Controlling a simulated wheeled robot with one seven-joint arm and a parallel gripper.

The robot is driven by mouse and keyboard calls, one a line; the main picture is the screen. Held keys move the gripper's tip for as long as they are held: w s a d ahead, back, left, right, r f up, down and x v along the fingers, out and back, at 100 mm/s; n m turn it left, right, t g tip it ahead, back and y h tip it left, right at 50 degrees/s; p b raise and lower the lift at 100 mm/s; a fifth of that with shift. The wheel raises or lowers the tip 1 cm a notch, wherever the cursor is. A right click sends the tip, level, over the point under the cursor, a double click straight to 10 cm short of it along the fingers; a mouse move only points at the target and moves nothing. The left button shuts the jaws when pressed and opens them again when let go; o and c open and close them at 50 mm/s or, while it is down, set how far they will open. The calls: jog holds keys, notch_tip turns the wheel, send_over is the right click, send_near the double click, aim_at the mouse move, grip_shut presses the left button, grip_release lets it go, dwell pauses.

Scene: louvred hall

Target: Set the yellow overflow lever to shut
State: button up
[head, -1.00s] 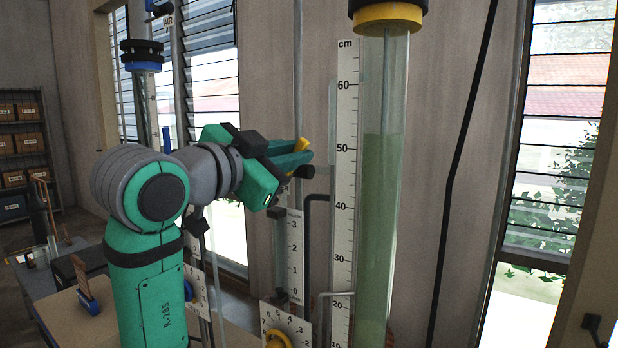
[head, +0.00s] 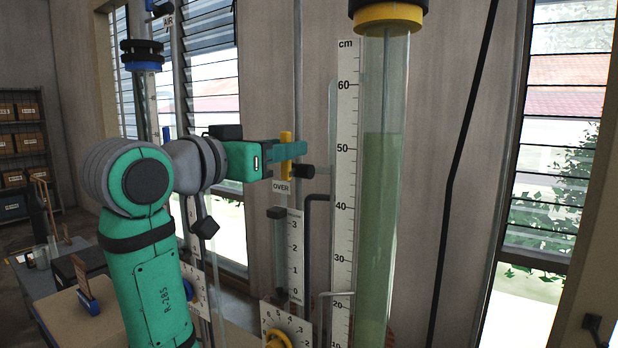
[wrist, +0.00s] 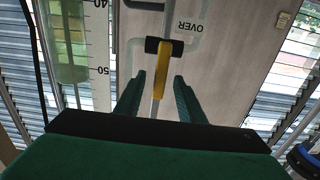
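The yellow overflow lever (head: 286,146) stands upright in the head view, above the OVER label (head: 282,187) and beside its black valve hub (head: 303,171). In the wrist view, which is upside down to the labels, the lever (wrist: 162,68) runs from the hub (wrist: 165,46) down the picture between my fingertips. My gripper (head: 289,150) is level, reaching in from the left at the lever's height. In the wrist view my gripper (wrist: 159,77) is open, one finger on each side of the lever, with a visible gap on both sides.
A tall clear column (head: 380,200) of green liquid, standing a little above 50 on the cm scale (head: 344,120), is right of the lever. A small gauge (head: 294,250) and a yellow dial (head: 285,333) sit below. A dark cable (head: 463,130) hangs further right.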

jog(key=v, duration=0.7)
dwell(0.3)
